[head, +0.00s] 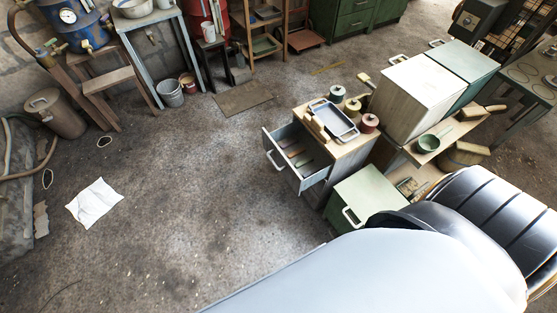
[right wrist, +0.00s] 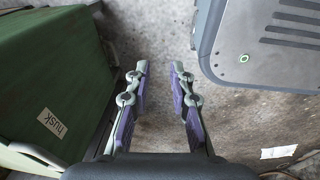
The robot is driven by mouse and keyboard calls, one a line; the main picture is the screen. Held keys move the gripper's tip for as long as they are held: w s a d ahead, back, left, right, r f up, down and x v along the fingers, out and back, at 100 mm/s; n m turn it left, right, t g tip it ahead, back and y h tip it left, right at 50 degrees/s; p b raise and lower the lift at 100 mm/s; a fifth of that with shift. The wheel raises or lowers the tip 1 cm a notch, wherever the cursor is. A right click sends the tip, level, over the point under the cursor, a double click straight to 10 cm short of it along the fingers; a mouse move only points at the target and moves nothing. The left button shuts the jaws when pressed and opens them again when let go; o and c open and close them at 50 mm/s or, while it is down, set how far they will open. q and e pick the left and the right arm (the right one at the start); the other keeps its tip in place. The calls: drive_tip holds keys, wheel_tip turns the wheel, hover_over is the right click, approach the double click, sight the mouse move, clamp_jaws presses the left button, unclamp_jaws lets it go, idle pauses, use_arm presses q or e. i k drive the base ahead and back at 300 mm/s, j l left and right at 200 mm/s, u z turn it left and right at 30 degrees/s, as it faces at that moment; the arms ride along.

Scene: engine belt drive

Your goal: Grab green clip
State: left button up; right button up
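I cannot make out a green clip for certain in either view. In the head view an open grey drawer (head: 285,160) holds several small slim items in brownish and greenish tones, too small to name. My right gripper (right wrist: 161,68) shows in the right wrist view, with purple-padded fingers spread apart and nothing between them. Bare floor lies beyond its fingertips. A green box (right wrist: 50,80) with a label reading "husk" is to the left of the fingers, apart from them. My right gripper is not visible in the head view. My left gripper is in neither view.
The drawer's cabinet top (head: 345,148) carries a grey tray (head: 333,120) and several colored spools. A pale green box (head: 368,195) stands beside it. A green bowl (head: 428,143) sits on a bench at the right. The floor (head: 190,200) left of the drawer is mostly clear.

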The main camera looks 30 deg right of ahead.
sight(302, 162)
drive_tip(key=z, duration=1.25)
